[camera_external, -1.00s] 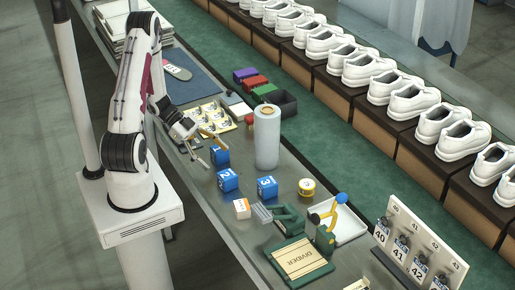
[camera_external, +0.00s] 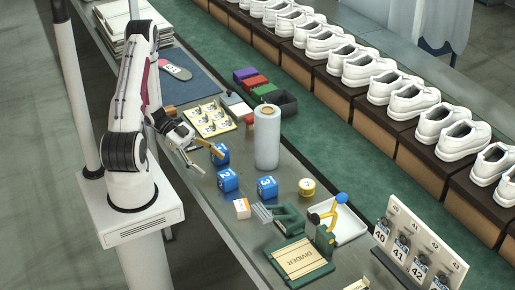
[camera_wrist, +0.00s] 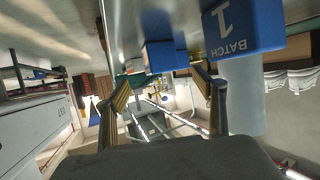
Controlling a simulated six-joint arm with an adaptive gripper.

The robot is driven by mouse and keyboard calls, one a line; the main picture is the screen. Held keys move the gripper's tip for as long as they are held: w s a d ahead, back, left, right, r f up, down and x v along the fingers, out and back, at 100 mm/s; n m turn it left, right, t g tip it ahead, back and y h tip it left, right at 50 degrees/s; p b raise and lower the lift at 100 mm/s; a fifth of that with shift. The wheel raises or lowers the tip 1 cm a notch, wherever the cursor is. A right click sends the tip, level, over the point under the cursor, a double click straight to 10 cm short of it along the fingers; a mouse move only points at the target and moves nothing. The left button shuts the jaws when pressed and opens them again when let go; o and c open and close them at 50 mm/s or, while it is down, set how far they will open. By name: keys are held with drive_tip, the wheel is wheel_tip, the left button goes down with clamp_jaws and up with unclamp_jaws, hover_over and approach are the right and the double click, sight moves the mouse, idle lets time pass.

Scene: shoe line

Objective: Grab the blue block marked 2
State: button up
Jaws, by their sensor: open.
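The blue block marked 2 (camera_external: 228,181) sits on the grey table in the external view, in front of the blue block marked 1 (camera_external: 222,157) and left of the blue block marked 3 (camera_external: 267,188). My gripper (camera_external: 211,161) is open and empty beside block 1, with one finger partly in front of it, and a little behind block 2. In the wrist view my gripper (camera_wrist: 161,80) has its fingers apart. Block 1 (camera_wrist: 243,26) looms large at the upper right. Another blue block (camera_wrist: 164,56) shows beyond the fingertips; its number is not readable.
A white roll (camera_external: 267,138) stands right of block 1. A small white-orange box (camera_external: 242,208) lies in front of block 2. A tray of cards (camera_external: 209,118) is behind my gripper.

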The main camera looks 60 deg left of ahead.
sight(224, 172)
drive_tip(key=shift+x, duration=0.85)
drive_tip(key=shift+d, duration=0.1)
drive_tip(key=shift+x, duration=2.5)
drive_tip(key=shift+w, duration=0.1)
drive_tip(key=c, duration=1.9)
